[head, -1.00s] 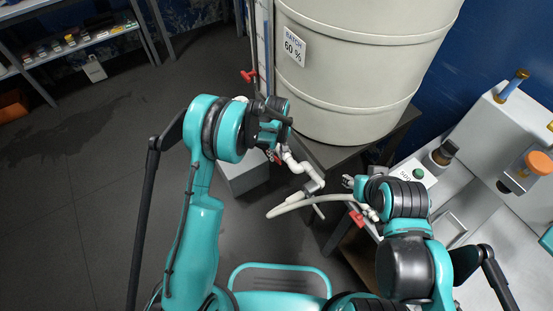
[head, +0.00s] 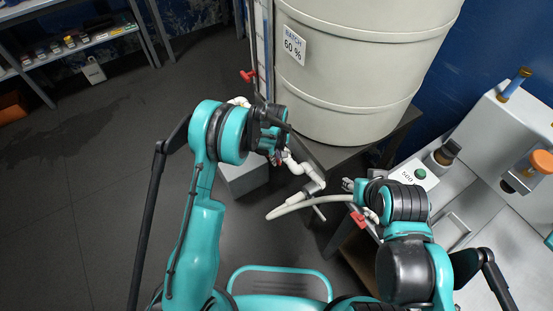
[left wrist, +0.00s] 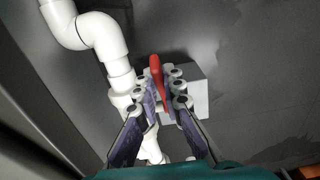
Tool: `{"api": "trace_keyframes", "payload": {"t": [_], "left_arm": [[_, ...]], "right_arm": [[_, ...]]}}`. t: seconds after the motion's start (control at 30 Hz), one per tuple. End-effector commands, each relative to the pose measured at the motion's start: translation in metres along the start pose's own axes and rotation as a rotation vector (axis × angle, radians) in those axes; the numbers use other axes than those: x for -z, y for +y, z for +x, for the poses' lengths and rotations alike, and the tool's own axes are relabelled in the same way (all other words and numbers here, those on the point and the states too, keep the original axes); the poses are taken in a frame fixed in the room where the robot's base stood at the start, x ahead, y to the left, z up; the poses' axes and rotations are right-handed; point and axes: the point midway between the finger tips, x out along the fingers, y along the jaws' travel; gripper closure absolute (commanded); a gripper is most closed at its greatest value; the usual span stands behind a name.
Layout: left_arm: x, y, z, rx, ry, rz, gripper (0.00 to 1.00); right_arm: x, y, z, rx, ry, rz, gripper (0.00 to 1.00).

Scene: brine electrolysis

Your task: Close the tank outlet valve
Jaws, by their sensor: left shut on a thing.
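The tank outlet valve shows its red handle (left wrist: 156,68) on white piping (left wrist: 122,78) in the left wrist view. My left gripper (left wrist: 160,92) has its fingers on either side of this handle and is shut on it. In the head view my left gripper (head: 276,152) is below the front left of the large pale tank (head: 350,75), and the valve is mostly hidden behind it. White pipe (head: 305,177) runs from there to a pale hose (head: 285,208). My right gripper (head: 349,185) is beside the hose's right end; its jaws are too small to read.
A dark stand (head: 400,125) carries the tank. A grey box (head: 243,178) sits on the floor below the valve. Another red handle (head: 247,76) is on the upright pipe at the tank's left. A bench unit (head: 475,205) stands at right.

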Motion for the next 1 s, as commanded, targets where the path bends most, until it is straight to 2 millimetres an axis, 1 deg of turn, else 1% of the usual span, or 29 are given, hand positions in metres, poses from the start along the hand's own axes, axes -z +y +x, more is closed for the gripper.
{"api": "trace_keyframes", "payload": {"t": [0.07, 0.3, 0.4, 0.53, 0.8, 0.9, 1.0], "left_arm": [[0.005, -0.001, -0.004, 0.000, -0.063, -0.005, 1.00], [0.024, 0.000, -0.019, -0.001, -0.367, -0.003, 1.00], [0.027, 0.000, -0.022, -0.002, -0.436, -0.002, 1.00], [0.029, 0.000, -0.025, -0.002, -0.476, 0.001, 1.00], [0.028, 0.000, -0.025, -0.002, -0.478, 0.001, 1.00], [0.028, 0.000, -0.025, -0.002, -0.478, 0.001, 0.71], [0.028, 0.000, -0.025, -0.001, -0.477, 0.001, 0.71]], "right_arm": [[0.001, 0.000, -0.001, 0.000, 0.000, 0.000, 0.60], [-0.001, 0.000, 0.001, 0.000, 0.000, 0.000, 0.60], [0.000, 0.000, 0.000, 0.000, 0.000, 0.000, 0.60], [0.000, 0.000, 0.000, 0.000, 0.000, 0.000, 0.60], [0.000, 0.000, 0.000, 0.000, 0.000, 0.000, 0.60], [0.000, 0.000, 0.000, 0.000, 0.000, 0.000, 0.60], [0.000, 0.000, 0.000, 0.000, 0.000, 0.000, 0.60]]}}
